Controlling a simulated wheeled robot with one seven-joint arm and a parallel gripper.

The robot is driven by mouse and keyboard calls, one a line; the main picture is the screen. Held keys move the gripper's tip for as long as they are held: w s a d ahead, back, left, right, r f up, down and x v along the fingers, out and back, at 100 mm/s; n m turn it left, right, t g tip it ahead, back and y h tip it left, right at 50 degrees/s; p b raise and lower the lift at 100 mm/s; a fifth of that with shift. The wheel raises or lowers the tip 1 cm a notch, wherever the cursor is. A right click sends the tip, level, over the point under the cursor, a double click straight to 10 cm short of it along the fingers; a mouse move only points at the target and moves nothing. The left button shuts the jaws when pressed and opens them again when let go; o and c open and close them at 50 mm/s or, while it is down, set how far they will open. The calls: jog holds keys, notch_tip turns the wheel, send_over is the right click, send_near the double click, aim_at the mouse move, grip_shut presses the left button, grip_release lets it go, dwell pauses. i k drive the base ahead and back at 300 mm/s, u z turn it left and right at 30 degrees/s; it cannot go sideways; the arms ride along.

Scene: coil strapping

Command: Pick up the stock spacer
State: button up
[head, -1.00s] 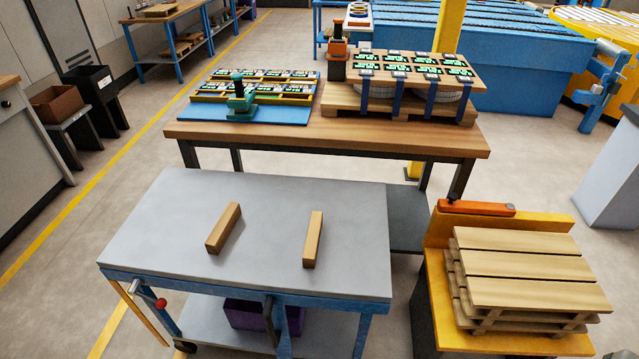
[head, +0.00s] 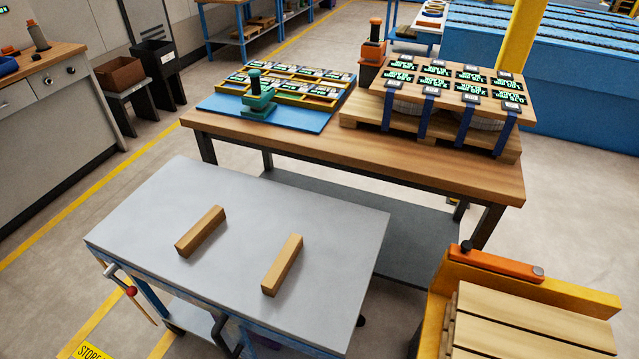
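Two plain wooden blocks lie apart on the grey top of a cart (head: 330,225). The left block (head: 201,231) is near the middle of the top, and the right block (head: 283,264) is nearer the front right edge. Either looks like a spacer; I cannot tell which one is the stock spacer. Both lie flat with clear surface around them. My gripper is not in view.
Behind the cart stands a wooden workbench (head: 330,142) with a blue mat (head: 222,107), a green tool (head: 257,96), an orange tool (head: 373,50) and a strapped load on a pallet (head: 430,133). Stacked pallets (head: 520,335) stand on a yellow stand at the lower right.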

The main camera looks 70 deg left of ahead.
aim_at(194, 237)
jog(key=u, duration=0.05)
jog(key=i, duration=0.25)
jog(key=u, duration=3.5)
jog(key=i, duration=0.5)
jog(key=k, duration=0.5)
jog(key=u, duration=1.3)
jog(key=i, duration=1.95)
jog(key=z, duration=0.2)
